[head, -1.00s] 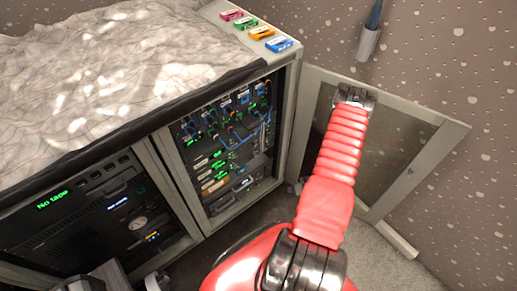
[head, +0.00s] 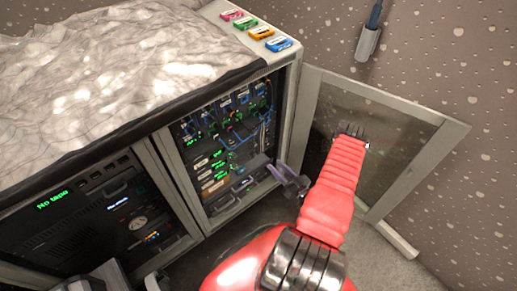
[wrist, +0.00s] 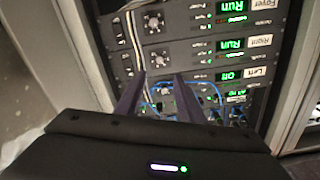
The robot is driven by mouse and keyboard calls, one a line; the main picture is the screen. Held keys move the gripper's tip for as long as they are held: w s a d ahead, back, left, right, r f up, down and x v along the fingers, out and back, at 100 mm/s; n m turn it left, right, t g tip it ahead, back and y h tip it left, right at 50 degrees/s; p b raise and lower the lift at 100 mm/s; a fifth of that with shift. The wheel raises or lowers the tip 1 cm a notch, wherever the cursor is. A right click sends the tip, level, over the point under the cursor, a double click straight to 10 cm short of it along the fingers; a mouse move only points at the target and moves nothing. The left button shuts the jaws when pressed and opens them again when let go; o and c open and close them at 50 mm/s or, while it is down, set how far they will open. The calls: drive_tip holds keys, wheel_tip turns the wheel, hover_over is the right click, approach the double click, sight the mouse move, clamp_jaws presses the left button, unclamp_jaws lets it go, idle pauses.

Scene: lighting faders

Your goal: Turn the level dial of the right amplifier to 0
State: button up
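In the wrist view, the right amplifier (wrist: 200,51) is a dark rack unit labelled "Right" with a green "Run" display. A round, light, knob-like part (wrist: 157,57) sits on its face; its pointer setting is too small to read. Similar units labelled "Foyer" (wrist: 205,18) and "Left" (wrist: 215,75) lie above and below it in the picture; the Left one shows "Off". My gripper (wrist: 160,76) is open and empty, its two dark fingers pointing at the rack, apart from the knob. In the head view, my gripper (head: 288,180) is at the open bay's right edge.
Blue cables (head: 240,137) hang across the rack units. The open glass door (head: 402,150) stands right of the bay, behind my red arm. A "No tape" machine (head: 90,222) fills the left bay. Several coloured cassettes (head: 263,32) lie on top.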

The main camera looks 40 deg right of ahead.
sight(256, 145)
drive_tip(key=shift+w, duration=0.1)
idle(0.3)
drive_tip(key=w, duration=1.3)
drive_tip(key=shift+w+a, duration=0.15)
drive_tip(key=shift+w, duration=0.2)
drive_tip(key=shift+c, duration=0.3)
clamp_jaws()
